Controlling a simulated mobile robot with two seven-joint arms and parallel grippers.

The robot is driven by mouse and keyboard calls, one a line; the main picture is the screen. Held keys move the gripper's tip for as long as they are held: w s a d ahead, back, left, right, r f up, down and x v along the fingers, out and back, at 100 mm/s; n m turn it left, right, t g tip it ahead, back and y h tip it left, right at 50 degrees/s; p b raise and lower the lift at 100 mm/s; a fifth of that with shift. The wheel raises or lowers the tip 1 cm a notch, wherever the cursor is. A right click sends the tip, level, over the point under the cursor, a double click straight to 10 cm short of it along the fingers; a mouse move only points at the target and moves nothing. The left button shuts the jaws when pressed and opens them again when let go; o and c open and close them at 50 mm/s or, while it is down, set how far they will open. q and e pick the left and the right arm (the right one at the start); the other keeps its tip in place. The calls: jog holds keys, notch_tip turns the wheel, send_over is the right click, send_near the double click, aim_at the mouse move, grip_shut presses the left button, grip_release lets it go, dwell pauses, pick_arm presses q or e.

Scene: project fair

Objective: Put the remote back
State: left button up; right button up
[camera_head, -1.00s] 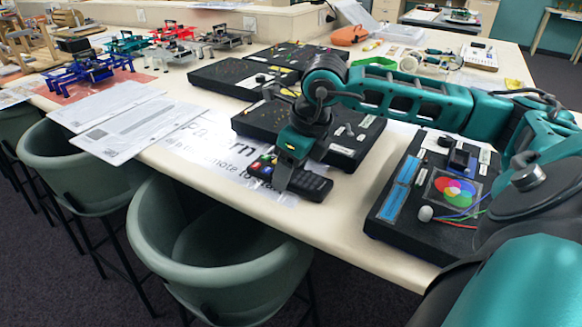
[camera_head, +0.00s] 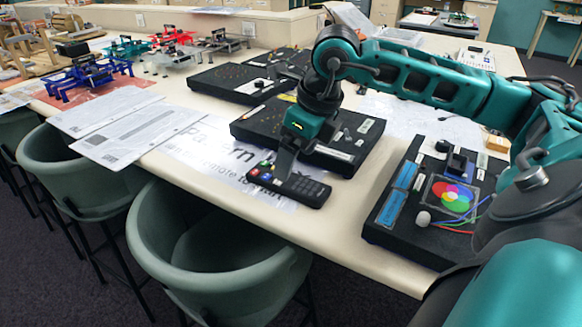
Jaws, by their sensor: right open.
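The black remote (camera_head: 308,190) with coloured buttons at its left end lies near the table's front edge. It lies on or at the edge of a white printed sheet (camera_head: 212,150), whose large lettering it and my arm partly cover. I cannot tell whether the fingertips touch the remote. My left gripper is out of view.
A black demo board (camera_head: 340,158) stands just behind the remote. Another board with coloured circles (camera_head: 402,228) is to the right. White papers (camera_head: 135,140) lie to the left. Green chairs (camera_head: 215,250) stand along the front edge.

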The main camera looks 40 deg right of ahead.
aim_at(304, 185)
jog(key=v, duration=0.6)
jog(key=shift+r+p, duration=0.3)
jog(key=shift+p, duration=0.05)
jog(key=shift+s+a, duration=0.1)
jog(key=shift+s, duration=0.1)
